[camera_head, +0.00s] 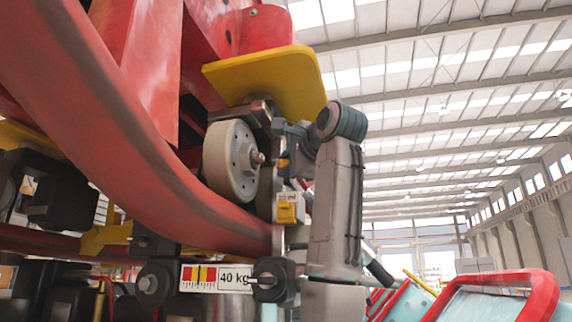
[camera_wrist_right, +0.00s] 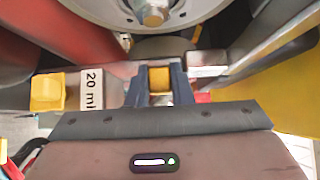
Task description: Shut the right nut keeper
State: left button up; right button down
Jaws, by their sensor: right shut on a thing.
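My right gripper (camera_wrist_right: 160,85) is shut on a small yellow block (camera_wrist_right: 159,80), just below the hub nut of the grey wheel in the right wrist view. This block appears to be the right nut keeper; its fit against the nut cannot be told. In the head view my right gripper (camera_head: 287,143) is right of the grey wheel (camera_head: 231,161), largely hidden by its own wrist. The wheel's hub bolt (camera_wrist_right: 153,14) shows at the top of the wrist view. My left gripper is not in view.
A second yellow block (camera_head: 287,210) with a 20 mm label sits below the gripper. A yellow plate (camera_head: 265,74) hangs just above it. The curved red rail (camera_head: 130,130) crosses at left. A 40 kg label (camera_head: 234,278) and red-framed seats (camera_head: 500,295) are lower down.

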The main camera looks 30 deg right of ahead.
jog(key=shift+s+a+f+b, duration=0.15)
jog(key=shift+s+a+b, duration=0.05)
jog(key=shift+a+b, duration=0.1)
jog(key=s+a+b, duration=0.1)
jog(key=s+a, duration=0.1)
jog(key=s+a+b, duration=0.1)
jog(key=a+b, duration=0.1)
jog(key=shift+s+a, duration=0.25)
jog(key=shift+s, duration=0.1)
jog(key=c, duration=1.4)
grip_release()
jog(key=shift+o, duration=0.6)
jog(key=shift+s+a, duration=0.1)
jog(key=shift+s, duration=0.1)
